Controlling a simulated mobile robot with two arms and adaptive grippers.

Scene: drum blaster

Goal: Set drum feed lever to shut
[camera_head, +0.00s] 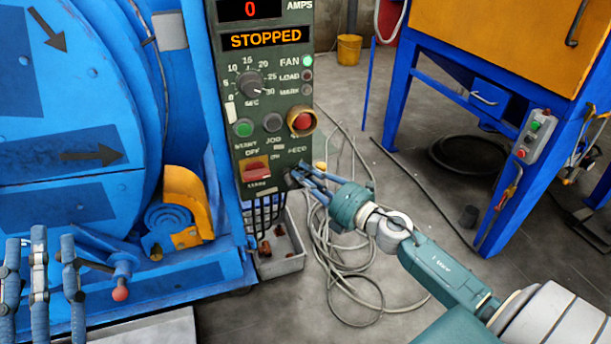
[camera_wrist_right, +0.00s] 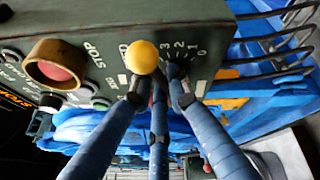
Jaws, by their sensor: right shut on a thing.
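The drum feed lever ends in a yellow ball knob (camera_head: 320,167) at the lower right of the green control panel (camera_head: 291,140), by the FEED label. In the right wrist view, the yellow knob (camera_wrist_right: 143,57) stands out between my right gripper's fingertips. My right gripper (camera_head: 300,178) is shut on the lever just under the knob. A scale with 3, 2, 1, 0 shows beside the fingers; they hide the lever's foot, so I cannot tell its exact setting. My left gripper (camera_head: 42,262) is at the lower left, empty, with its fingers apart.
The display reads STOPPED (camera_head: 265,39). A red-capped button (camera_head: 303,121) and a red switch (camera_head: 255,170) are near the lever. A red-knobbed handle (camera_head: 120,294) is near my left gripper. Loose cable (camera_head: 345,265) lies on the floor; a blue-framed cabinet (camera_head: 480,97) stands at right.

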